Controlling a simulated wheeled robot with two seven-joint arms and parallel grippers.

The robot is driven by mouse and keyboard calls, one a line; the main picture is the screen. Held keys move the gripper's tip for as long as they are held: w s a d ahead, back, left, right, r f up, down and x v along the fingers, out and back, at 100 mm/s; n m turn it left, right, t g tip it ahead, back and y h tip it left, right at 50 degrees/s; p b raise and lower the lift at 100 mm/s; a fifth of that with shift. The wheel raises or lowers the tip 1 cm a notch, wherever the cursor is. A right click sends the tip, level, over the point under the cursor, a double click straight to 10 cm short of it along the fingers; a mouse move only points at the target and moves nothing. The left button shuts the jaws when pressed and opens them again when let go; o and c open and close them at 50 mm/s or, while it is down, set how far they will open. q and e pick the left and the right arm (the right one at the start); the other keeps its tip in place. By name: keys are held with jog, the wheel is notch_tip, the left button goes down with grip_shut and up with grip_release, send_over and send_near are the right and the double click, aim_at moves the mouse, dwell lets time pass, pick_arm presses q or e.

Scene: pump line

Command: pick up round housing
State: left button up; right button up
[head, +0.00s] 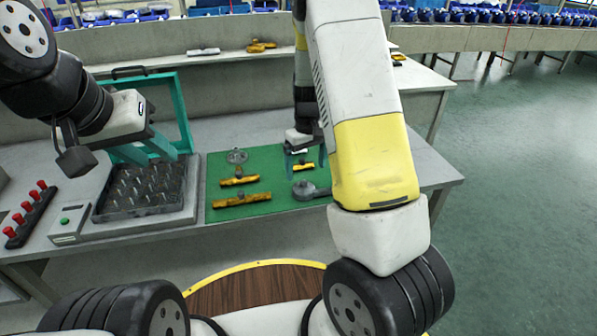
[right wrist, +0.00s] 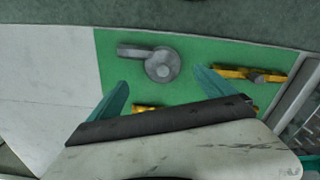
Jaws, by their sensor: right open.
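The round housing (head: 305,190) is a grey disc with a short stub, lying at the front right of the green mat (head: 225,210). In the right wrist view the housing (right wrist: 162,66) lies beyond my fingertips, between their lines, its stub pointing left. My right gripper (head: 304,158) is open and empty above the mat, behind the housing and apart from it; its two teal fingers (right wrist: 160,88) show in the wrist view. My left gripper (head: 146,152) hangs by the teal frame behind the black rack; its fingers blend with the frame.
Yellow-orange pipe parts (head: 240,200) and another grey round part (head: 237,156) lie on the mat. A small yellow part (head: 303,166) is below my right gripper. The black rack (head: 145,205) and red-knobbed strip (head: 32,215) stand left. Bare table surrounds the mat's front.

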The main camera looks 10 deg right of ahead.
aim_at(304, 182)
jog(key=f, duration=0.7)
jog(key=shift+a, duration=0.25)
jog(key=c, duration=1.8)
jog(key=shift+r, duration=0.15)
jog(key=shift+c, duration=0.2)
